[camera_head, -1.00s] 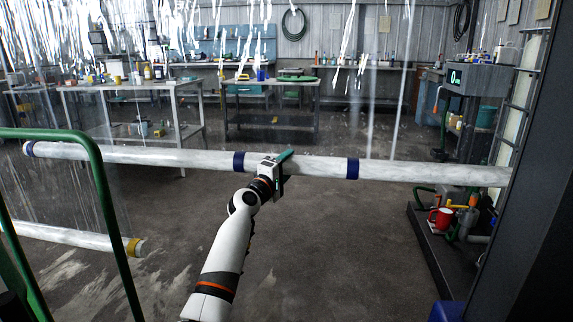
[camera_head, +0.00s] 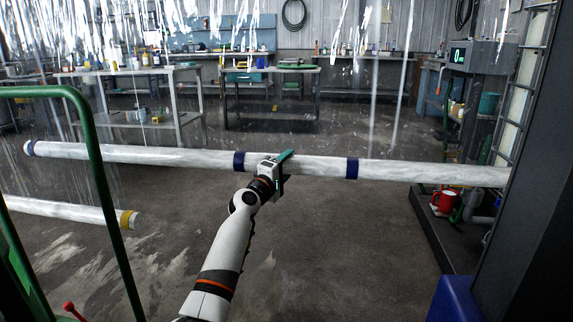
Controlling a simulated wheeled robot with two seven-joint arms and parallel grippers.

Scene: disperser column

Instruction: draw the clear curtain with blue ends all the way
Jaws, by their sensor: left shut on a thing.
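The clear curtain's long whitish bar (camera_head: 420,170) with dark blue bands and a blue left end (camera_head: 30,148) spans the view nearly level, from far left to the dark post at right. My left gripper (camera_head: 277,167) is shut on this bar between the two middle blue bands. A teal piece shows at its jaws. Thin see-through sheet with bright glints shows above the bar. A second whitish bar with a yellow end (camera_head: 128,219) lies lower at left, apart from the first. My right gripper is not in view.
A green rail (camera_head: 97,180) stands close at left, a dark post (camera_head: 528,200) at right. A blue block (camera_head: 455,300) is at the lower right. Benches (camera_head: 270,72) line the back. The middle floor is open.

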